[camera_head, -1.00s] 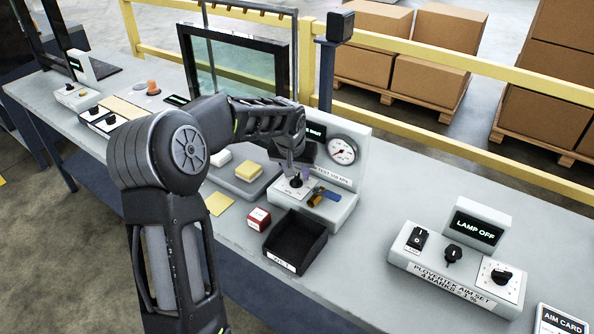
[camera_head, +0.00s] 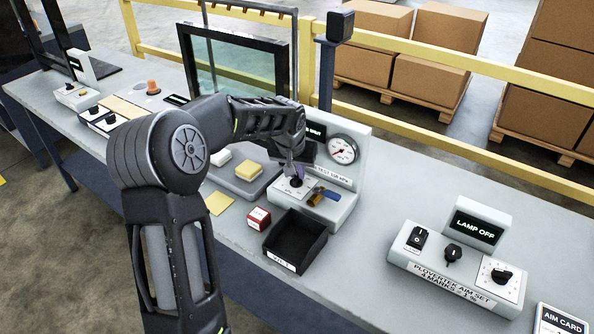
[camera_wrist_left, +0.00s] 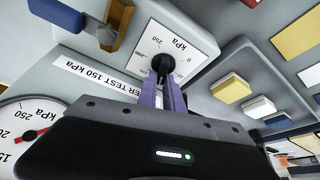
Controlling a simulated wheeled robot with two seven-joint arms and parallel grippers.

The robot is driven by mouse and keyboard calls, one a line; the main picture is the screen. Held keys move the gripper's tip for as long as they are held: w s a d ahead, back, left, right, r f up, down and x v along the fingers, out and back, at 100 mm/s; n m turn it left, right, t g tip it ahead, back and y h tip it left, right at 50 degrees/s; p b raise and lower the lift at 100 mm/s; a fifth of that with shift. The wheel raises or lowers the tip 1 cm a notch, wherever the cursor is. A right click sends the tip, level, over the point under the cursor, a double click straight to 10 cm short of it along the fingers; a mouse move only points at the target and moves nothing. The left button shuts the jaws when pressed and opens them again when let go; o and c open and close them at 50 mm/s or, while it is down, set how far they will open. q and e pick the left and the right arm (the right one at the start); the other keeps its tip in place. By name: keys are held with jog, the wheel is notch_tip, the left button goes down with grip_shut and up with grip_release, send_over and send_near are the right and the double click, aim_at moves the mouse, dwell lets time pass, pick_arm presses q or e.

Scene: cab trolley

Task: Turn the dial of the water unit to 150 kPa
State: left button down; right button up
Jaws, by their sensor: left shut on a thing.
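The water unit (camera_head: 354,181) is a light grey block with a white dial plate and a round gauge (camera_head: 343,149). Its black dial knob (camera_wrist_left: 163,63) sits on the kPa scale in the left wrist view, and it also shows in the head view (camera_head: 297,181). My left gripper (camera_wrist_left: 166,78) has its purple fingers shut on the knob. A label on the unit reads "TEST 150 kPa". The gauge (camera_wrist_left: 28,136) is partly cut off in the left wrist view, and I cannot tell its reading. The knob's exact setting is hard to read. My right gripper is not in view.
A blue-handled valve (camera_head: 324,196) is beside the dial. A black bin (camera_head: 295,241) and a red box (camera_head: 258,218) stand in front. A tray (camera_head: 250,186) with blocks is to the left. A lamp unit (camera_head: 457,262) is to the right, with bare table between.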

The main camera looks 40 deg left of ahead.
pick_arm(q)
jog(key=shift+m, duration=0.4)
jog(key=shift+r+m+h+p, duration=0.1)
jog(key=shift+m+h+p, duration=0.3)
jog(key=shift+m+p, duration=0.2)
jog(key=shift+d+m+h+p, duration=0.1)
jog(key=shift+m+h+p, duration=0.3)
jog(key=shift+m, duration=0.7)
jog(key=shift+d+m+h, duration=0.1)
jog(key=shift+m+h, duration=0.4)
jog(key=shift+m, duration=0.7)
jog(key=shift+d+m+h, duration=0.1)
jog(key=shift+m+h, duration=0.4)
jog(key=shift+m, duration=0.7)
jog(key=c, duration=1.5)
grip_release()
